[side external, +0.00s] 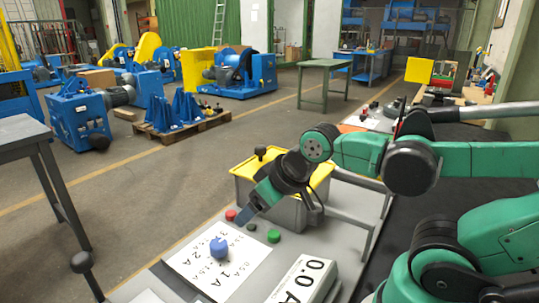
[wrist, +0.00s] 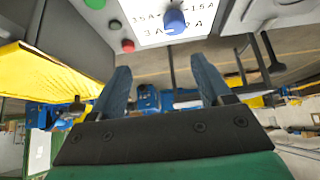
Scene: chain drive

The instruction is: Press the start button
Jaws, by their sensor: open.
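A green button (side external: 274,236) sits on the grey bench panel, with a small dark button (side external: 251,227) and a red button (side external: 231,215) in a row beside it. In the wrist view the green button (wrist: 95,3) is cut by the top edge, and the red button (wrist: 127,46) lies below it. A blue knob (side external: 219,247) stands on a white dial sheet marked in amperes. My gripper (side external: 243,216) points down near the red button, apparently above the panel; the exact gap is unclear. In the wrist view my gripper (wrist: 161,72) has its fingers wide apart with nothing between them.
A grey box with a yellow lid (side external: 318,185) stands just behind the buttons, close to my gripper. A display reading 0.0 A (side external: 306,279) sits at the front. A grey table (side external: 20,130) stands at left, and open floor lies behind the bench.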

